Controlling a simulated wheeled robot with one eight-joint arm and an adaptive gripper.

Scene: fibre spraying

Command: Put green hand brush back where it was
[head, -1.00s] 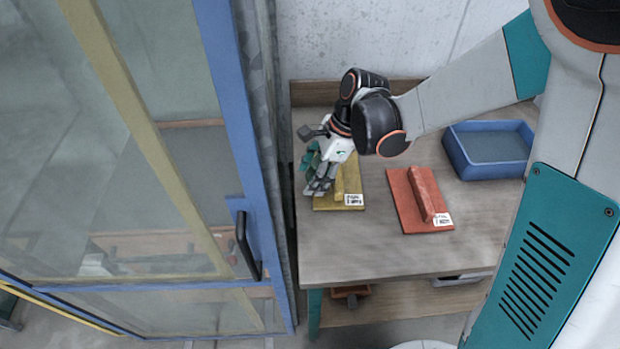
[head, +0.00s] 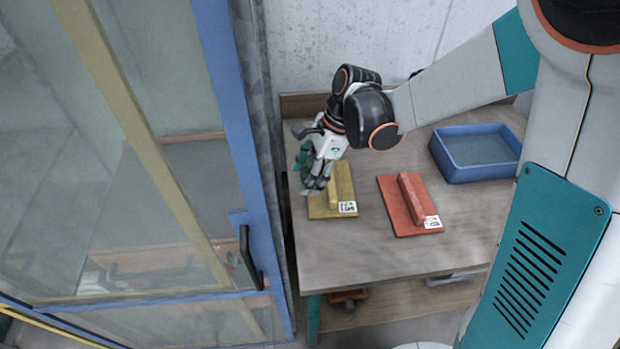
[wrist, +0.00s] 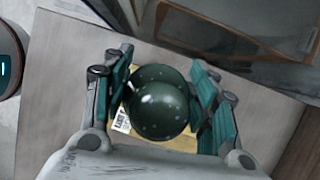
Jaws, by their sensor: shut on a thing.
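My gripper (head: 312,176) is low over the left end of the workbench, beside and partly in front of the yellow float (head: 343,186). In the wrist view its two teal-padded fingers (wrist: 162,100) are shut on a dark green, rounded, shiny thing (wrist: 160,103), which I take to be the green hand brush. In the head view only a bit of dark green (head: 303,158) shows by the fingers. The rest of the brush is hidden, and I cannot tell whether it touches the bench.
A red float (head: 409,203) lies right of the yellow one on the workbench (head: 370,255). A blue tray (head: 440,158) stands at the back right. A blue-framed glass door (head: 228,130) with a black handle is close on the left. The bench front is clear.

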